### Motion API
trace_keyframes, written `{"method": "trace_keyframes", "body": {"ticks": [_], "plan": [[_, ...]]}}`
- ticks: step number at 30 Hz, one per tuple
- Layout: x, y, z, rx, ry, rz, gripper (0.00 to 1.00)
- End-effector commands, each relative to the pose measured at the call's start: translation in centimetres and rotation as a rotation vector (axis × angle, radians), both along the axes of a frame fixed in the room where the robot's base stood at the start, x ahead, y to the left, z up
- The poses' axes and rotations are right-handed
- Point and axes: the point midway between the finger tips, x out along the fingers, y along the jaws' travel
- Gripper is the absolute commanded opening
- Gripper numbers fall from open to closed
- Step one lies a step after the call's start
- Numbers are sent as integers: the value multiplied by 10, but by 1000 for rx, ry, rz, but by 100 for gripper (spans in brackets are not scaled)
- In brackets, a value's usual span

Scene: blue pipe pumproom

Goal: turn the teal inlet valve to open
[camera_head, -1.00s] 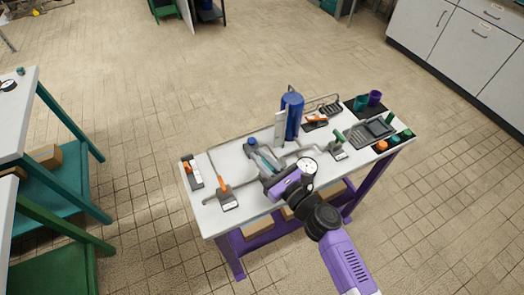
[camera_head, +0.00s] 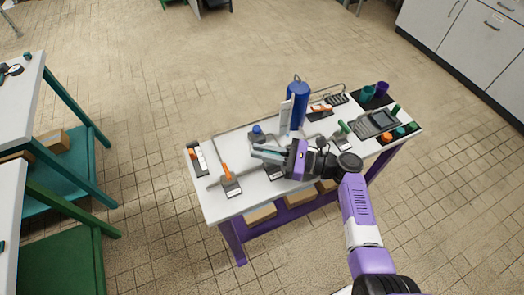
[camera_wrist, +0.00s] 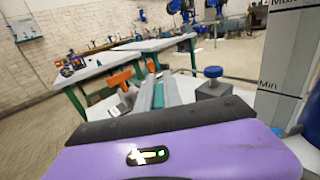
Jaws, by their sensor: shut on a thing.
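The teal inlet valve shows as a teal handle (camera_wrist: 158,94) between the grey fingers in the wrist view. In the head view only a thin teal strip (camera_head: 271,151) shows at my gripper (camera_head: 266,154). My gripper is shut on this handle, low over the white bench top, and points left. The fingers hide most of the handle, and the valve body below is hidden by my gripper. I cannot read the valve's position.
The purple-legged bench (camera_head: 212,207) holds an orange-lever valve (camera_head: 229,181) to the left and a green-lever valve (camera_head: 344,132) to the right. A blue knob (camera_head: 257,129) stands just behind my gripper, near the blue cylinder (camera_head: 299,105) and its white gauge panel (camera_wrist: 284,65).

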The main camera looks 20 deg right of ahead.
Motion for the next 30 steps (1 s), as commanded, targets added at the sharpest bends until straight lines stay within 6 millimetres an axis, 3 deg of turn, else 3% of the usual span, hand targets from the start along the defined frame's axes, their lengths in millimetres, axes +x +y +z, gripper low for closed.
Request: {"method": "trace_keyframes", "body": {"ticks": [16,17,20,30], "plan": [[-1,0,0,1,-1,24,0],[-1,0,0,1,-1,24,15],[-1,0,0,1,-1,24,33],[0,1,2,-1,-1,24,33]]}}
